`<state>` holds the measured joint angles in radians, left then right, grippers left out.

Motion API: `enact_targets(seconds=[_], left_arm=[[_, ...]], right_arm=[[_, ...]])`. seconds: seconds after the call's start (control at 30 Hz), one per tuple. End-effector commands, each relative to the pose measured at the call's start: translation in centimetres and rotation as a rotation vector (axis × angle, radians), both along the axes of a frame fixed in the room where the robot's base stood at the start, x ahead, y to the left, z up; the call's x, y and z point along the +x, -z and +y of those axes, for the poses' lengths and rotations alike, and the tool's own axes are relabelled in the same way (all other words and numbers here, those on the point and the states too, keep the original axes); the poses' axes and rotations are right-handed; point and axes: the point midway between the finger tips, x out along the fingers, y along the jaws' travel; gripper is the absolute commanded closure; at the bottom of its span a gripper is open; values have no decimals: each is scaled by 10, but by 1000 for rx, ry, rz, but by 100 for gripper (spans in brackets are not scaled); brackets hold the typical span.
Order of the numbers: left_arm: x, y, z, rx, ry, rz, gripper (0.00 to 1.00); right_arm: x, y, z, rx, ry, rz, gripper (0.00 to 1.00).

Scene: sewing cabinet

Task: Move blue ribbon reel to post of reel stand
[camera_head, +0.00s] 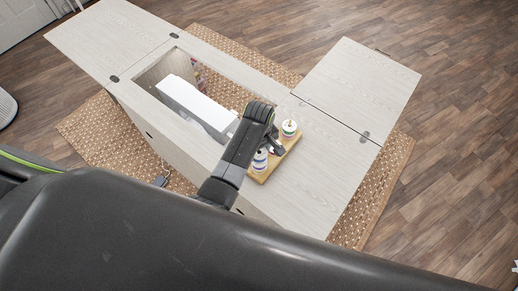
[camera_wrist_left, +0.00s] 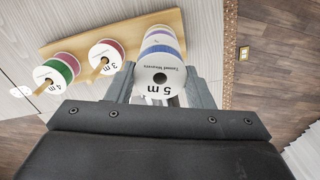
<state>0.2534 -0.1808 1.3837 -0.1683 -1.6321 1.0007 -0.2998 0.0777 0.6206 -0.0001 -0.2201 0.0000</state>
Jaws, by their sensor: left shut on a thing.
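The blue ribbon reel (camera_wrist_left: 162,53) has white flanges marked "5 m". In the left wrist view it sits between the two fingers of my left gripper (camera_wrist_left: 160,92), which is shut on it. The reel also shows in the head view (camera_head: 260,159), beside my gripper (camera_head: 271,150) and partly hidden by it. The wooden reel stand (camera_wrist_left: 65,43) lies beneath, on the cabinet top; its board also shows in the head view (camera_head: 261,177). I cannot tell whether the blue reel touches the board or a post. My right gripper is not in view.
A red reel marked "3 m" (camera_wrist_left: 105,55) and a green-and-red reel marked "4 m" (camera_wrist_left: 56,74) sit on wooden posts of the stand. A white sewing machine (camera_head: 197,103) lies in the cabinet opening. The cabinet top (camera_head: 325,150) is clear right of the stand.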

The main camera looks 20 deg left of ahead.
Motion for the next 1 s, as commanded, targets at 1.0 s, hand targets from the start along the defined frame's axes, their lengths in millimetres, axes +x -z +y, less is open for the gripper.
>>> enact_targets(seconds=[1.0], left_arm=[[0, 18, 0, 0, 0, 0, 45]], right_arm=[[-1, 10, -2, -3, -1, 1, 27]])
